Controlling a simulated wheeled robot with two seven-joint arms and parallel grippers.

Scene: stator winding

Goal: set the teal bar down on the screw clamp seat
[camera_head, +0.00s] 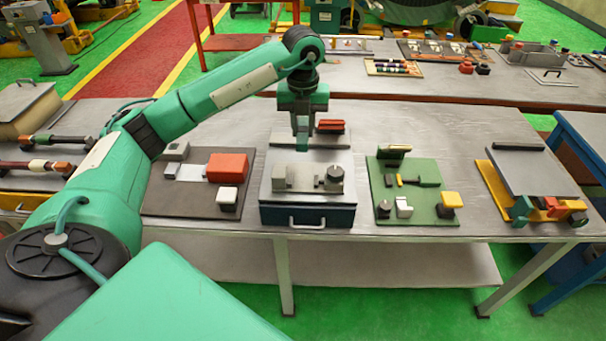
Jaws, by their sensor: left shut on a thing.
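My left arm reaches in from the left, and my left gripper (302,145) points down above the back of the dark teal box with a grey top. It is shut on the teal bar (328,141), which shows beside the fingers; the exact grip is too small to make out. The screw clamp seat (306,183) is on the box's grey top, in front of and below the gripper, with a grey block (280,177) at its left and a dark screw part (335,174) at its right. The bar appears apart from the seat. My right gripper is not in view.
A red bar (331,126) lies behind the gripper. A dark board (170,202) with an orange-red block (227,167) is left of the box. A green fixture board (420,205) is to its right. A grey plate (530,172) lies further right. Bare tabletop separates the boards.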

